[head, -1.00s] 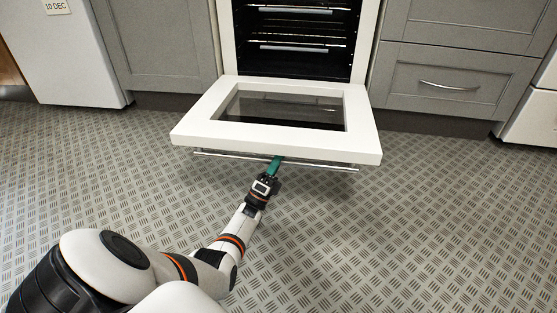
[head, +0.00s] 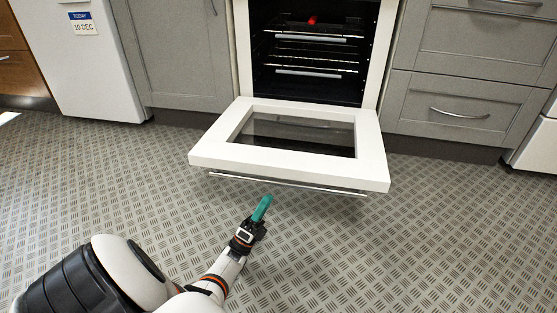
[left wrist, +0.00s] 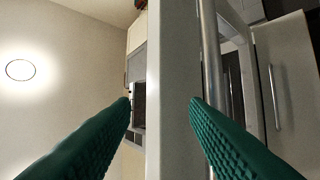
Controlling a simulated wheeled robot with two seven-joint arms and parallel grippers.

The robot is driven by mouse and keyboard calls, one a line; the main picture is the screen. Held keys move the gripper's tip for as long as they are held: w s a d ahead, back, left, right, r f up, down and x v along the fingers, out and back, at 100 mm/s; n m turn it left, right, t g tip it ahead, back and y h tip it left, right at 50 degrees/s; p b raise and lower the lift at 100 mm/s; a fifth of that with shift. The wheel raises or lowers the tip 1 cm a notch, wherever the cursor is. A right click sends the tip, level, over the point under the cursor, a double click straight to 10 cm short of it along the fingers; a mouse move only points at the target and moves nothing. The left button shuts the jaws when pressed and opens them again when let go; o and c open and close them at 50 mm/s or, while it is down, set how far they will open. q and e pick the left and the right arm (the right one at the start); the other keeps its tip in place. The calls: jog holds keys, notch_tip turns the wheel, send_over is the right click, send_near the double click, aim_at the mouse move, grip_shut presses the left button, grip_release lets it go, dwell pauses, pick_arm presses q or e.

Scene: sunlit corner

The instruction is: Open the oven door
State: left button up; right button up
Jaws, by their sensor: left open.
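The white oven door (head: 205,150) is folded down to about level in the head view, with its dark glass window facing up. The door's bar handle (head: 290,184) runs along its front edge, on the underside. My left gripper (head: 262,207) is open, with green fingers, in front of the door and apart from the handle. In the left wrist view the open fingers (left wrist: 160,102) stand apart with nothing held between them. The handle (left wrist: 210,60) and the door's edge (left wrist: 173,90) lie ahead of them. My right gripper is not in view.
A white appliance (head: 85,65) stands at far left. The patterned floor (head: 400,250) in front is clear.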

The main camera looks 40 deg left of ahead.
pick_arm(q)
jog(key=shift+s, duration=1.15)
